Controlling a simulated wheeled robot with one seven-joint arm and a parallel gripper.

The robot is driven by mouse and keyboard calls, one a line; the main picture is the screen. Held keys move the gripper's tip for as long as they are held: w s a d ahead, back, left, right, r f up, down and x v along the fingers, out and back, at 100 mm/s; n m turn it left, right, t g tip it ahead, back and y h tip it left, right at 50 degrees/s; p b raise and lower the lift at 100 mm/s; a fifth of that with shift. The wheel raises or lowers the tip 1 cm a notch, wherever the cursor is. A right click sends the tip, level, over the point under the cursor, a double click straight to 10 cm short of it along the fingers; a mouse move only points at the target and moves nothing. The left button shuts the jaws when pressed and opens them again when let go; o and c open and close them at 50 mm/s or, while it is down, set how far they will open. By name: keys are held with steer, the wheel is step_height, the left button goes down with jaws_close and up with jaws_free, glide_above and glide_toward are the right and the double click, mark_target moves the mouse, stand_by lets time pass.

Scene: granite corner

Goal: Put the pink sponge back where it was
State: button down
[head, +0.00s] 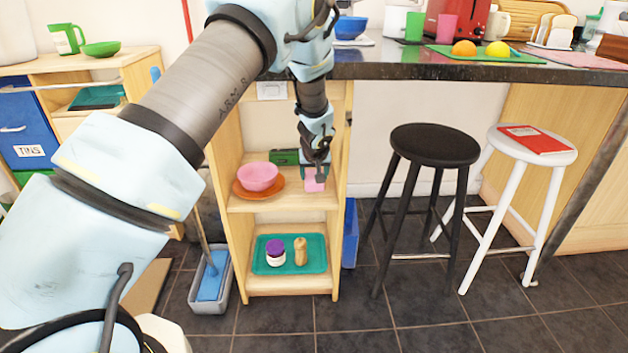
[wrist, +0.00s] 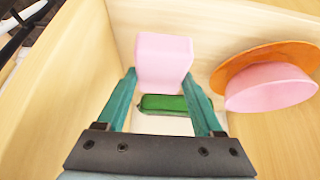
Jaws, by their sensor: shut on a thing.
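The pink sponge (head: 313,181) is at the right side of the shelf unit's middle shelf (head: 285,203). My gripper (head: 317,167) reaches down into this compartment and is shut on the sponge. In the wrist view the sponge (wrist: 164,62) shows at the ends of the teal fingers of my gripper (wrist: 166,78). I cannot tell whether its underside touches the shelf. A pink bowl (head: 257,176) on an orange plate (head: 238,190) stands to the left of the sponge, apart from it; in the wrist view the bowl (wrist: 270,90) is at the right.
A green object (head: 284,157) is at the back of the compartment, near my gripper. The unit's right side panel (head: 341,150) is close to the sponge. Below, a teal tray (head: 262,267) holds a purple-lidded jar (head: 276,253) and a wooden item (head: 300,251). A black stool (head: 435,145) stands right.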

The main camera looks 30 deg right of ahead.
mark_target(314, 181)
steer(key=shift+w+d, duration=0.25)
steer(key=shift+w, duration=0.3)
steer(key=shift+w+f, duration=0.2)
steer(key=shift+f, duration=0.05)
step_height(314, 181, down, 3)
steer(key=shift+d+f, duration=0.1)
steer(key=shift+c, duration=0.2)
jaws_free()
